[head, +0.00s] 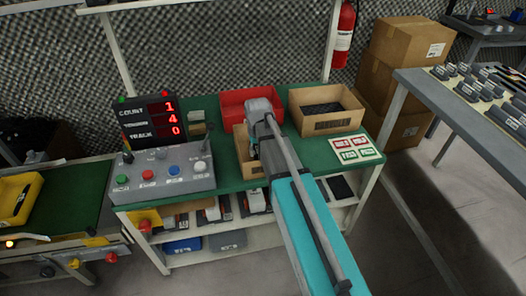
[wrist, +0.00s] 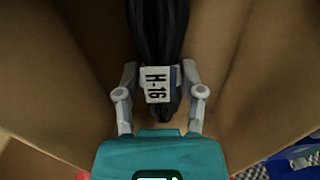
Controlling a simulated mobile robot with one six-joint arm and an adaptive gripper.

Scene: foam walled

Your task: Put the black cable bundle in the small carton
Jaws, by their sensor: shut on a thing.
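The black cable bundle (wrist: 160,30) has a white tag reading H-16. In the wrist view my gripper (wrist: 160,85) is shut on it, one finger on each side near the tag. Brown cardboard walls of the small carton (wrist: 50,75) rise on both sides of the bundle. In the head view the small carton (head: 243,166) stands on the green bench top, partly covered by my arm. My gripper (head: 254,152) points down into it, and the bundle is hidden there. I cannot tell whether the bundle touches the carton's floor.
A red bin (head: 232,97) stands behind the small carton. A larger open carton (head: 331,124) with dark contents is to its right. A control box (head: 160,183) with buttons and a count display (head: 150,120) are on the left.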

